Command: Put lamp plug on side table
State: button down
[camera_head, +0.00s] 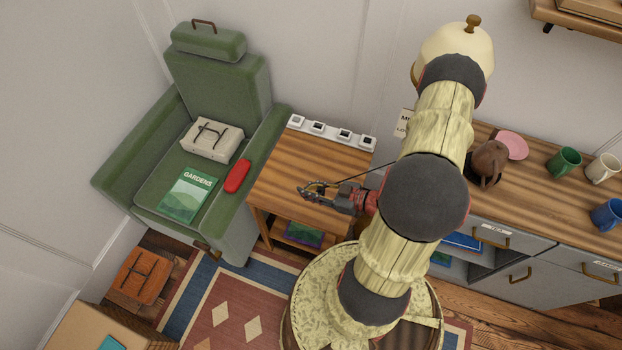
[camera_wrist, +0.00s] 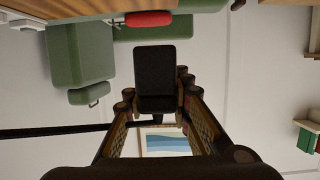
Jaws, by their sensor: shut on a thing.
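My gripper (camera_head: 312,190) is over the wooden side table (camera_head: 285,165) in the head view, a little above its top as far as I can tell. It is shut on the black lamp plug (camera_wrist: 162,75), which fills the space between the fingers in the wrist view. A dark cord (camera_wrist: 60,131) runs off to the left there; in the head view it stretches from the gripper toward the upper right. The plug itself is too small to make out clearly in the head view. The middle of the tabletop is bare.
A white socket row (camera_head: 331,131) lines the table's back edge. A green armchair (camera_head: 222,88) stands at left, holding a cloth bundle (camera_head: 212,140), a gardens magazine (camera_head: 187,195) and a red case (camera_head: 237,177). A counter with a brown pitcher (camera_head: 487,162) and mugs is at right.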

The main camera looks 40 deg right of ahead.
jog(key=s, duration=0.1)
jog(key=b, duration=0.6)
send_over(323, 177)
jog(key=s+a, duration=0.2)
jog(key=a, duration=0.1)
jog(key=f, duration=0.9)
jog(key=shift+s+d, duration=0.2)
jog(key=shift+w+d+f+b, duration=0.2)
jog(key=shift+f+b, duration=0.1)
jog(key=shift+f, duration=0.7)
jog(key=shift+w+d+f+b, duration=0.15)
jog(key=shift+f+b, duration=0.1)
jog(key=shift+f, duration=0.75)
jog(key=shift+s, duration=0.1)
jog(key=shift+f, duration=0.15)
jog(key=c, duration=1.6)
grip_release()
jog(key=shift+o, duration=0.2)
